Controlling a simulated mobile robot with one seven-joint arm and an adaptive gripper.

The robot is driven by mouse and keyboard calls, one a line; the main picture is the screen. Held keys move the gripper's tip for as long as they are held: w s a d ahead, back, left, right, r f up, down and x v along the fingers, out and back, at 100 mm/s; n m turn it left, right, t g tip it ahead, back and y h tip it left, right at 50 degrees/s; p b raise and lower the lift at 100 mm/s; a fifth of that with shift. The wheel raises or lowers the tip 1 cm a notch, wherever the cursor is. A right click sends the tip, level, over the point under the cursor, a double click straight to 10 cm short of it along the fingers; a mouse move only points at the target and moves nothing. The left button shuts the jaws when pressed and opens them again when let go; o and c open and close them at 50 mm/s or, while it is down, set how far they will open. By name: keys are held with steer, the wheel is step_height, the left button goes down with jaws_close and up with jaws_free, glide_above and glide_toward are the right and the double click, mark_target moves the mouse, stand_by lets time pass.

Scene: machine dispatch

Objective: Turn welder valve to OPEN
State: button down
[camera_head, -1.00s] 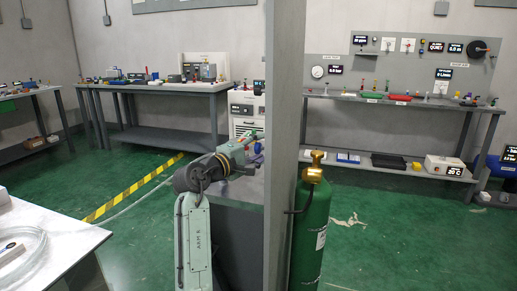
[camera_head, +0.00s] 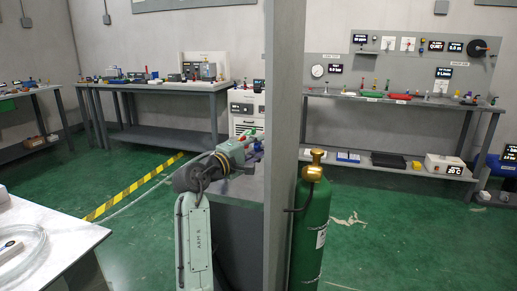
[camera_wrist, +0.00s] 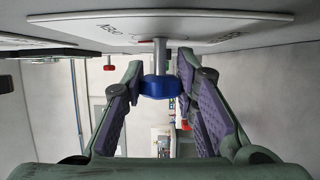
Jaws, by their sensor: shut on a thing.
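In the wrist view a blue valve knob (camera_wrist: 160,88) hangs on a short pale stem from a white label plate (camera_wrist: 205,22). The plate carries dark lettering that shows upside down, and one word looks like OPEN. My gripper (camera_wrist: 161,78) has its purple-padded fingers on both sides of the blue knob and is shut on it. In the head view my arm reaches to the bench behind the grey post, and my fingertips cannot be made out there. The knob's exact angle against the lettering is hard to tell.
A grey post (camera_head: 287,120) stands close to my arm, with a green gas cylinder (camera_head: 312,225) with a brass valve on its right. A red knob (camera_wrist: 109,66) sits left of my fingers in the wrist view. Green floor (camera_head: 400,235) is free at the right.

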steer(key=f+m+t+h+b, duration=0.1)
steer(key=b, duration=0.4)
steer(key=shift+t+h, duration=0.3)
steer(key=shift+h, duration=0.1)
steer(key=m+t+h+b, duration=0.1)
steer(key=h+b, duration=0.1)
steer(key=b, duration=0.5)
steer(key=shift+f+m+t, duration=0.1)
steer(key=shift+m+t, duration=0.2)
steer(key=shift+m, duration=0.1)
steer(key=m+h+b, duration=0.1)
steer(key=b, duration=0.1)
steer(key=h+b, duration=0.1)
steer(key=b, duration=0.2)
steer(key=shift+r+m+h, duration=0.25)
steer(key=shift+m+h, duration=0.05)
steer(key=shift+m, duration=0.1)
steer(key=shift+r+m+h+b, duration=0.25)
steer(key=shift+h+b, duration=0.25)
steer(key=shift+b, duration=0.3)
steer(key=c, duration=1.2)
jaws_free()
steer(key=shift+c, duration=0.2)
